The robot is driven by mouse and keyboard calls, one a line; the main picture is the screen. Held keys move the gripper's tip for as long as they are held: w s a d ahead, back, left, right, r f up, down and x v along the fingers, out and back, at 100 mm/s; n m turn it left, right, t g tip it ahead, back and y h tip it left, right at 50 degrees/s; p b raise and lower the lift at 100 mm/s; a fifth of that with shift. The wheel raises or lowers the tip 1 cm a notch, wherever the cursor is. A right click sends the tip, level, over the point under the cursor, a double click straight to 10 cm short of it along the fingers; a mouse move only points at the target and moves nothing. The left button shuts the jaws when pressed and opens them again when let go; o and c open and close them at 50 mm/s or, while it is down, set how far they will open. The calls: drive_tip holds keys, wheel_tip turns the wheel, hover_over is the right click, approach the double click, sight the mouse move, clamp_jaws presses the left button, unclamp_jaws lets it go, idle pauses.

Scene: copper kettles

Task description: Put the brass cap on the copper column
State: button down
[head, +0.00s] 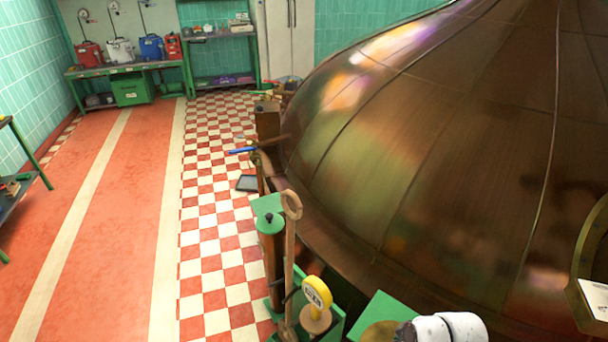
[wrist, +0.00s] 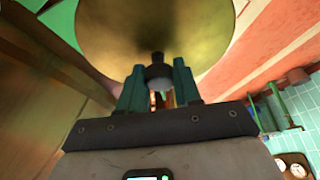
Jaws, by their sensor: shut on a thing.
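The brass cap (wrist: 150,30) fills the top of the wrist view as a wide, dull gold round face. A dark stem and a grey knob stand out from it. My gripper (wrist: 158,80) has its two teal fingers shut on this knob. In the head view a brass round (head: 379,333) shows at the bottom edge against a green square plate, beside a white part of my arm; I cannot tell whether it is the held cap. A brown upright column (head: 272,262) with a green top stands left of the kettle; I cannot tell if it is the copper column.
The large copper kettle (head: 430,150) fills the right side. A wooden paddle (head: 290,250) and a yellow round gauge (head: 317,292) stand close by its left rim. The checkered floor (head: 215,230) to the left is mostly clear. A green bench (head: 125,68) with several containers stands far back.

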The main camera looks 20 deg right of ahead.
drive_tip(key=w+a+r+m+h, duration=0.1)
drive_tip(key=w+a+r+m, duration=0.2)
drive_tip(key=a, duration=0.8)
drive_tip(key=shift+m+h, duration=0.4)
drive_tip(key=shift+m, duration=0.5)
drive_tip(key=shift+r, duration=0.1)
